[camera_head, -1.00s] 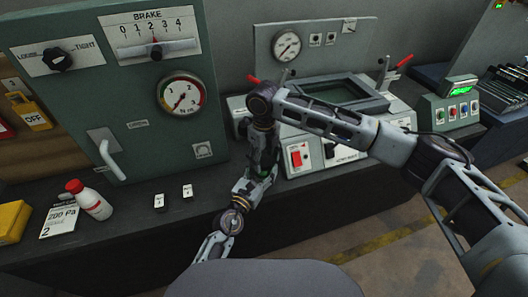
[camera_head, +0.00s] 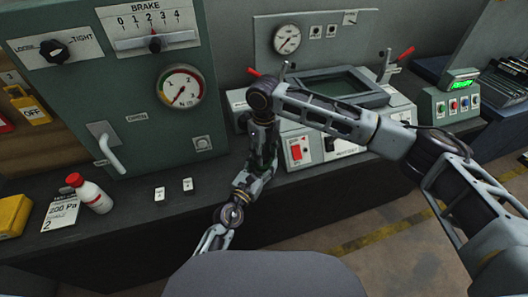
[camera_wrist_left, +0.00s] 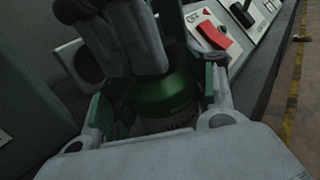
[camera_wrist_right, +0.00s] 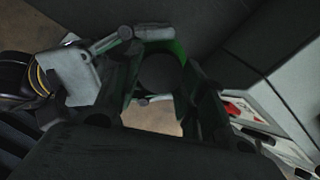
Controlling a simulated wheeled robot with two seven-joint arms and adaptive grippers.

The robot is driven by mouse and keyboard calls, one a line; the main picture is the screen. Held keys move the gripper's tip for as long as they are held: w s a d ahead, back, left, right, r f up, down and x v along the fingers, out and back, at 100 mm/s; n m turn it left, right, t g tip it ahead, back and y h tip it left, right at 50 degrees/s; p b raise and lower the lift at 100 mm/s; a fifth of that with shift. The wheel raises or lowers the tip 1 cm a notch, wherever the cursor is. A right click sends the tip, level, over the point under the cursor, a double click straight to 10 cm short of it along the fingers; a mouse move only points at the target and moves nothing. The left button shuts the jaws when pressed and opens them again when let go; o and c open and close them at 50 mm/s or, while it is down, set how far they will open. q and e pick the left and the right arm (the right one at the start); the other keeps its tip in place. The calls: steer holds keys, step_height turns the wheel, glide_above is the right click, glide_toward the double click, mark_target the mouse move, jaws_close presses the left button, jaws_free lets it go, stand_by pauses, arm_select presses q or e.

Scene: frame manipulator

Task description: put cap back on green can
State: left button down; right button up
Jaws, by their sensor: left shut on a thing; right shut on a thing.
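The green can (camera_wrist_left: 165,95) is upright between the fingers of my left gripper (camera_wrist_left: 158,105), which is shut on it. In the head view, my left gripper (camera_head: 250,178) is just in front of the console, with the can mostly hidden there. My right gripper (camera_head: 263,145) points down from directly above it. In the right wrist view, my right gripper (camera_wrist_right: 162,88) is shut on a dark round thing, seemingly the cap (camera_wrist_right: 160,72). I cannot tell whether the cap touches the can.
The console with a red switch (camera_head: 297,152) stands close behind the grippers. A green cabinet (camera_head: 75,95) with a handle is at the left. A white bottle with a red cap (camera_head: 95,198), a 200 Pa card (camera_head: 61,211) and two small white-topped pieces (camera_head: 159,193) lie on the bench.

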steer(key=m, duration=0.6)
steer(key=shift+a, duration=0.15)
steer(key=shift+s, duration=0.1)
steer(key=o, duration=1.1)
steer(key=shift+r, duration=2.25)
steer(key=shift+r+n, duration=0.9)
steer(key=shift+r, duration=0.85)
